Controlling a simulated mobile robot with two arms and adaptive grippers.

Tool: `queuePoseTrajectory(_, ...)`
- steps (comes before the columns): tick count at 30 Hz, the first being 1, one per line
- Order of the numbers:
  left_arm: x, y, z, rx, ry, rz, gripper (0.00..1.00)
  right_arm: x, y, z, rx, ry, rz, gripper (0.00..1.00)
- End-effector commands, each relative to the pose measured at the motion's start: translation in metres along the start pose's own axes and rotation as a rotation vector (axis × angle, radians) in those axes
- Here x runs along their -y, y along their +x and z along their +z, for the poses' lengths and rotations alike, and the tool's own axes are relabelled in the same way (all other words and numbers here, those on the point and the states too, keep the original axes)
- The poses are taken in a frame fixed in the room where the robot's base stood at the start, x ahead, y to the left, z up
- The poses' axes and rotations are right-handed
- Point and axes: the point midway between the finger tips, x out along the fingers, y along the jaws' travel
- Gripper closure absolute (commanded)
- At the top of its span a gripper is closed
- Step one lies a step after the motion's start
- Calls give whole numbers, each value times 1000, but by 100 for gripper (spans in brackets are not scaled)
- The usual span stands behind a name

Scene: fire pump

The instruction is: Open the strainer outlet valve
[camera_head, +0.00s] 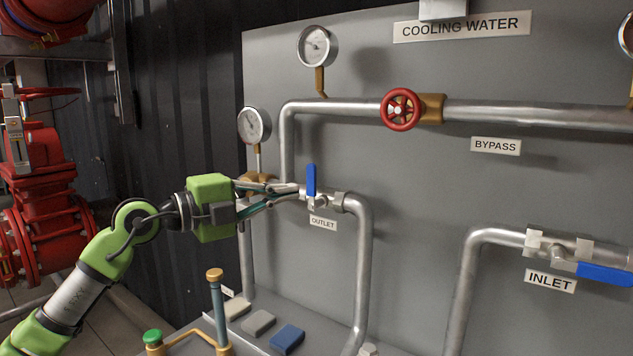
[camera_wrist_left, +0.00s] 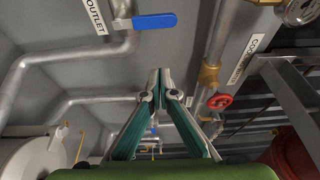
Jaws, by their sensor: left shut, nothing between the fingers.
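The strainer outlet valve has a blue lever (camera_head: 311,180) that stands upright, across the horizontal pipe, just above the OUTLET label (camera_head: 323,223). In the left wrist view, a blue lever (camera_wrist_left: 155,21) shows beside the OUTLET label (camera_wrist_left: 95,16), beyond the fingertips. My left gripper (camera_head: 299,191) is shut and empty, reaching in from the left. Its tips are close to the left of the lever in the head view; whether they touch cannot be told there. In the left wrist view, the closed fingertips (camera_wrist_left: 160,75) are apart from the lever. My right gripper is not in view.
The grey panel carries a red bypass wheel (camera_head: 401,109), pressure gauges (camera_head: 317,46) and an INLET valve with a blue lever (camera_head: 604,274). The outlet pipe (camera_head: 365,260) bends down right of the valve. A capped brass-and-blue fitting (camera_head: 216,305) stands below my gripper.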

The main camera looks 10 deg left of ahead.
Motion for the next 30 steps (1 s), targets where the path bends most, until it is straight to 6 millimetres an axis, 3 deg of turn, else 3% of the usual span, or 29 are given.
queuePoseTrajectory(13, 1, 10, -1, -2, -2, 0, 100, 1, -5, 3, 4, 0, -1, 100)
queuePoseTrajectory(27, 4, 103, -2, -4, -3, -1, 100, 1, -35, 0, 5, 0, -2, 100)
queuePoseTrajectory(30, 1, 95, 17, 3, -4, 1, 100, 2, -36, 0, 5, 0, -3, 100)
